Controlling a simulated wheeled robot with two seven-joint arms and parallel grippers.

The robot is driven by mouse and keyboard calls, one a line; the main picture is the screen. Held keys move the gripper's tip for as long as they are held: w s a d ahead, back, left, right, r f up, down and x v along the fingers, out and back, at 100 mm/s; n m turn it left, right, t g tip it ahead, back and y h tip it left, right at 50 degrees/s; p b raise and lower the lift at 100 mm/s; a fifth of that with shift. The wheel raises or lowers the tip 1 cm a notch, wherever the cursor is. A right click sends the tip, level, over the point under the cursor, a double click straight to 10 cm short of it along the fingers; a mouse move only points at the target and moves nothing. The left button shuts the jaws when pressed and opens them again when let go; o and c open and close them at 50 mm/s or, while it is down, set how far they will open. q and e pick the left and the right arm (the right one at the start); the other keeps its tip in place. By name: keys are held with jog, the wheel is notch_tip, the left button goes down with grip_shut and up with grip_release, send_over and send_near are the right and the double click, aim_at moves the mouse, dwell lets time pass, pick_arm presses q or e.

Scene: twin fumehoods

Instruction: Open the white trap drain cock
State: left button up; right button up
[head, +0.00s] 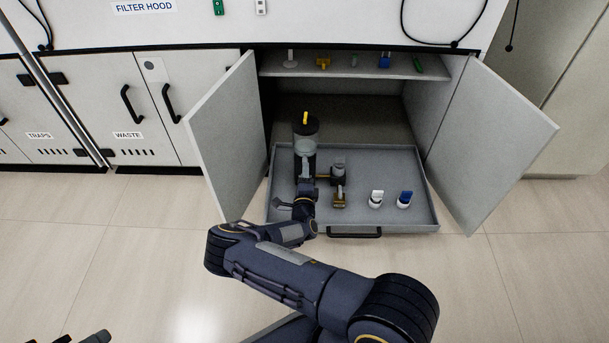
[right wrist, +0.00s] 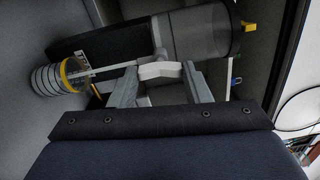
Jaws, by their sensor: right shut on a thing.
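The trap (head: 305,148) stands upright at the left of the pulled-out tray, with a clear body, dark band and yellow top piece. My right gripper (head: 306,185) is at its lower front. In the right wrist view, the gripper (right wrist: 160,82) has its two grey fingers on either side of the white cock handle (right wrist: 160,71) and is shut on it. The handle sits by the end of the clear cylinder (right wrist: 200,35). In the head view, the gripper hides the handle. Dark parts of my left arm show at the bottom left edge.
The grey tray (head: 432,213) also holds a brass-and-grey fitting (head: 339,185), a white-topped piece (head: 376,198) and a blue-topped piece (head: 404,199). Open doors flank it: left door (head: 225,135), right door (head: 490,145). A shelf (head: 400,68) with small fittings is above. The floor in front is clear.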

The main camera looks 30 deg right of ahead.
jog(key=shift+f, duration=0.1)
dwell(0.3)
jog(key=shift+s, duration=0.1)
jog(key=o, duration=1)
jog(key=p+v, duration=0.2)
jog(key=v, duration=0.5)
jog(key=shift+s+a, duration=0.15)
jog(key=shift+s, duration=0.2)
